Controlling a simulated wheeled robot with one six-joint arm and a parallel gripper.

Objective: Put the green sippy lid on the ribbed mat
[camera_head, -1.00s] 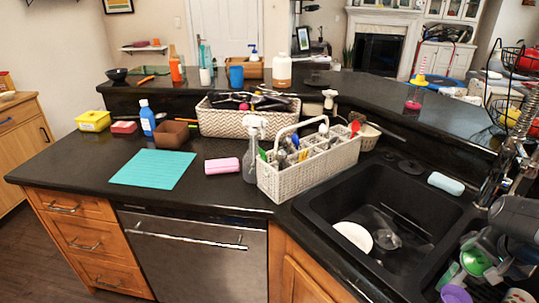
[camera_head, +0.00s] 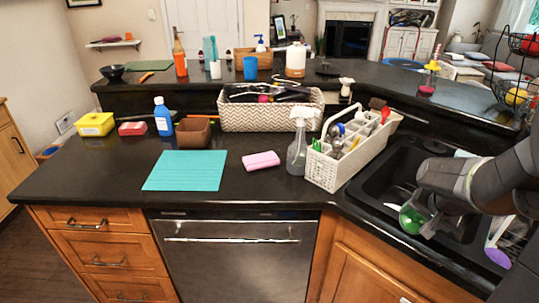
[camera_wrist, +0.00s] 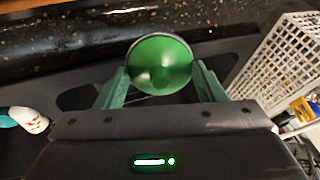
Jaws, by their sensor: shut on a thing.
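The green sippy lid (camera_wrist: 160,62) is round and held between the two fingers of my gripper (camera_wrist: 158,80) in the wrist view. In the head view the green lid (camera_head: 412,219) hangs at the end of my arm, over the front left part of the sink. My gripper (camera_head: 425,222) is shut on it; the fingers are partly hidden by the wrist. The ribbed mat (camera_head: 185,171) is a flat turquoise rectangle on the dark counter at the left, bare and well apart from my gripper.
A white utensil caddy (camera_head: 335,172) and a spray bottle (camera_head: 298,145) stand between my gripper and the mat. A pink sponge (camera_head: 261,160) lies right of the mat. A brown box (camera_head: 194,132) and blue bottle (camera_head: 163,117) stand behind it. The black sink (camera_head: 385,175) is below my arm.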

